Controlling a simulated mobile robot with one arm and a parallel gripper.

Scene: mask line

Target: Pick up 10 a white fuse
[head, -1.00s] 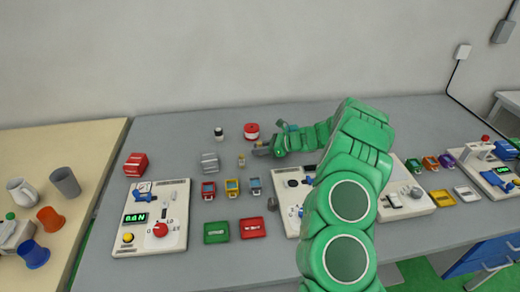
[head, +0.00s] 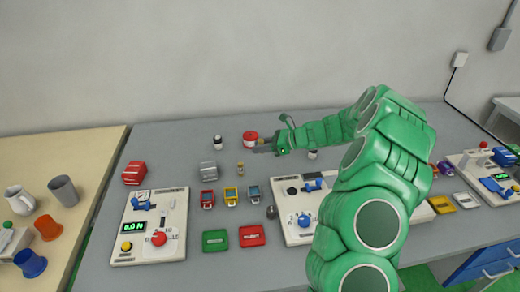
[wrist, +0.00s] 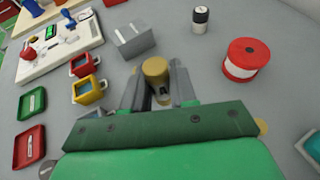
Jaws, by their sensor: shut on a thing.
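My gripper (wrist: 158,92) is shut on a small upright piece with a brass-coloured cap, the fuse (wrist: 155,68). The fingers hide most of its body, so I cannot see its white part or any rating.
A grey block (wrist: 133,40), a black-and-white cylinder (wrist: 200,18) and a red-and-white spool (wrist: 246,60) stand close by. Red, yellow and blue small holders (head: 231,196) sit in front. Test panels (head: 151,226) and green and red trays (head: 215,240) lie nearer.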

